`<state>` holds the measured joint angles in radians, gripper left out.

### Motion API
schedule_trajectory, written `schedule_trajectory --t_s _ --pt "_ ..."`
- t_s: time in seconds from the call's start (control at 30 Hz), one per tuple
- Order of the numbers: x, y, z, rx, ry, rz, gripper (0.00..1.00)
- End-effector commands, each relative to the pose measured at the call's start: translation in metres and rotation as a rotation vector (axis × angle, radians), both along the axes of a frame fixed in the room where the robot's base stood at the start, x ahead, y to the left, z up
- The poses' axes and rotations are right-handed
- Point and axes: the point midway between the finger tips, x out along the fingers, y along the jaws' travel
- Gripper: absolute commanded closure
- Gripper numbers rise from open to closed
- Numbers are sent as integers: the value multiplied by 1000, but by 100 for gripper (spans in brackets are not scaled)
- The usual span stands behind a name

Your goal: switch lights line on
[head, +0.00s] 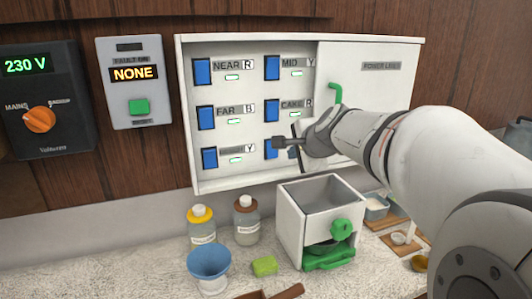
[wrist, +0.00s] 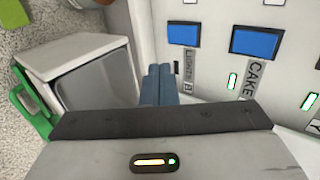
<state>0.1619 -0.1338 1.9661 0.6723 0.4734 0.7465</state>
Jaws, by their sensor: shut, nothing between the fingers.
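The white switch panel (head: 259,88) on the wall has blue switches with labels and small lamps. The lights switch (head: 270,152) is at the lower right of the group, partly hidden behind my gripper (head: 277,143). In the wrist view, the lights switch (wrist: 183,8) shows at the top edge beside its label. The small lamp (wrist: 177,67) beside that label looks dark. My gripper (wrist: 160,85) is shut and empty, its fingertips in front of the panel near the lights label. I cannot tell if they touch the panel.
The cake switch (head: 269,107) sits just above, its lamp green; the other visible lamps are also green. A white box with green handle (head: 302,222), bottles (head: 247,220) and a blue bowl (head: 208,261) stand below. A green handle (head: 336,94) is on the panel's cover.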

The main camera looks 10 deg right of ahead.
Motion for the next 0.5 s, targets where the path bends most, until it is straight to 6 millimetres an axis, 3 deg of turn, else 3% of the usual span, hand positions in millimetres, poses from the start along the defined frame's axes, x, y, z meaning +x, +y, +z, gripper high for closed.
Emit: schedule_trajectory --t_s 0.4,0.5 --pt "69 15 -52 -1 5 3 100" --pt "84 18 -51 0 3 2 100"
